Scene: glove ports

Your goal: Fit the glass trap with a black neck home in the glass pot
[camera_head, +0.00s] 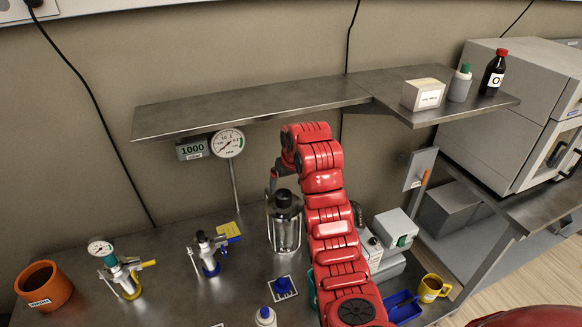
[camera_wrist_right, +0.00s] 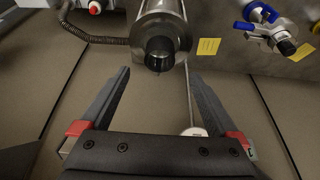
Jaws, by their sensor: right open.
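The glass trap (camera_head: 286,232) stands upright at the middle of the bench, its black neck (camera_head: 284,198) on top. In the right wrist view the black neck (camera_wrist_right: 159,54) sits centred just beyond the fingertips, with the rounded clear-grey body (camera_wrist_right: 160,18) behind it. I cannot make out where trap and glass pot meet, nor how deep the trap sits. My right gripper (camera_head: 276,182) is beside and above the neck, mostly hidden by its own red arm. In the wrist view my right gripper (camera_wrist_right: 158,72) is open and empty. My left gripper is not in view.
A gauge (camera_head: 228,143) on a thin stand rises behind left. A shelf (camera_head: 250,108) overhangs the bench behind. A blue-ringed valve fitting (camera_head: 208,254) stands left; a blue piece on a white card (camera_head: 284,287) and a white bottle (camera_head: 265,317) are in front. Boxes (camera_head: 396,230) stand right.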

